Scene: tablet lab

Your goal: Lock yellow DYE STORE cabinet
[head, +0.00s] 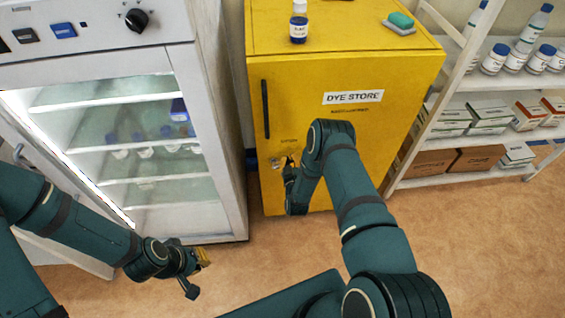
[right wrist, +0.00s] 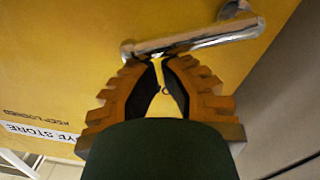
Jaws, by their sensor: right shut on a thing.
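The yellow DYE STORE cabinet (head: 340,70) stands in the middle of the head view with its door shut and a black vertical handle (head: 265,108) at its left side. Below that handle is a small metal lock fitting (head: 277,162). In the right wrist view a silver lever (right wrist: 195,38) crosses the yellow door (right wrist: 70,60). My right gripper (right wrist: 160,62) is shut on the lever, its fingertips at the bar; the exact contact is partly hidden. In the head view the right gripper (head: 290,172) is at the lock fitting. My left gripper (head: 198,272) is open and empty, low in front of the glass-door cabinet.
A white glass-door cabinet (head: 215,120) stands at the left. A blue-capped bottle (head: 299,24) and a green-topped block (head: 400,22) are on the yellow cabinet. A white shelf (head: 470,180) with bottles and boxes is at the right. The floor (head: 480,250) at the right is clear.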

